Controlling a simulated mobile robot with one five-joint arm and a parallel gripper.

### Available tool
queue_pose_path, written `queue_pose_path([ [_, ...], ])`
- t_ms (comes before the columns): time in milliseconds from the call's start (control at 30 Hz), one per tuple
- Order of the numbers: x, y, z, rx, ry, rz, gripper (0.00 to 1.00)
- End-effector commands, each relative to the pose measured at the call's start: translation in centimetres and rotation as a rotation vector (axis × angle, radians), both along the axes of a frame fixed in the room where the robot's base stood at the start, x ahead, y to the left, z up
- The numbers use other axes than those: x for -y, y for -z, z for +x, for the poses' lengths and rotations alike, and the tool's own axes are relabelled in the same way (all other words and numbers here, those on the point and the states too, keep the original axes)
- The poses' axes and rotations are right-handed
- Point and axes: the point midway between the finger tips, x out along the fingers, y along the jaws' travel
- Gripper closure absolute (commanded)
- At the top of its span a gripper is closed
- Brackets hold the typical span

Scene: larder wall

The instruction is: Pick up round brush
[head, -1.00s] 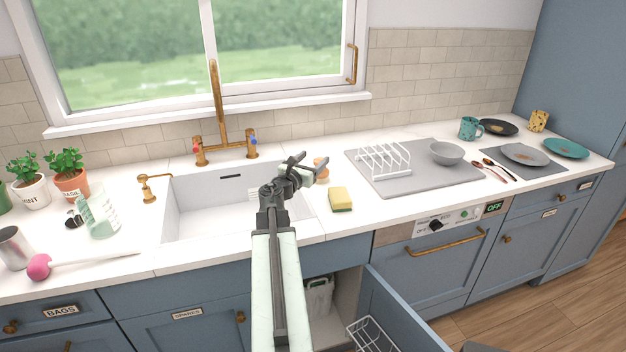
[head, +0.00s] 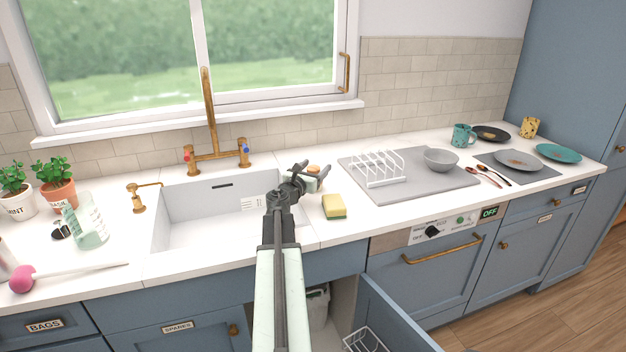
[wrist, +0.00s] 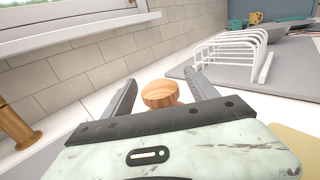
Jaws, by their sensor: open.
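A round wooden knob, which looks like the top of the round brush (wrist: 160,94), stands on the counter right of the sink. Its lower part is hidden in the wrist view by my gripper's body. In the head view the brush (head: 314,168) is partly covered by my gripper. My gripper (wrist: 161,84) is open, with one finger on each side of the knob in the wrist view. Gaps show between knob and fingers, and I cannot tell how far ahead the knob stands.
A yellow sponge (head: 334,207) lies close to the right of the gripper. A white dish rack (head: 378,168) stands on a grey mat further right. The white sink (head: 190,215) is to the left, with a brass tap (head: 210,115) behind. A cabinet door (head: 390,320) hangs open below.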

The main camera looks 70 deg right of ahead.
Motion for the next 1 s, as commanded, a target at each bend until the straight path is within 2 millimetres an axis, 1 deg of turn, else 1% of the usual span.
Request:
queue_pose_path([
  [33,1.2,0.0,0.1,0.000,0.000,0.000,0.32],
  [100,1.9,0.0,0.0,0.000,-0.002,0.000,0.32],
  [300,1.8,0.0,0.0,0.000,-0.002,0.000,0.32],
  [367,1.8,0.0,0.0,0.000,-0.002,0.000,0.49],
  [400,1.8,0.0,0.0,0.000,-0.002,0.000,0.60],
  [467,1.8,0.0,0.0,0.000,-0.003,0.000,0.77],
  [500,1.8,0.0,0.0,0.000,-0.003,0.000,0.88],
  [533,1.8,0.0,0.0,0.000,-0.003,0.000,0.96],
  [567,1.8,0.0,0.0,0.000,-0.003,0.000,1.00],
  [733,1.7,0.0,0.0,0.000,-0.003,0.000,1.00],
  [833,1.7,-0.3,0.1,0.000,-0.003,0.000,1.00],
  [933,1.7,-1.3,0.1,0.000,-0.003,0.000,1.00],
  [1000,1.7,-2.4,0.1,0.000,-0.003,0.000,1.00],
])
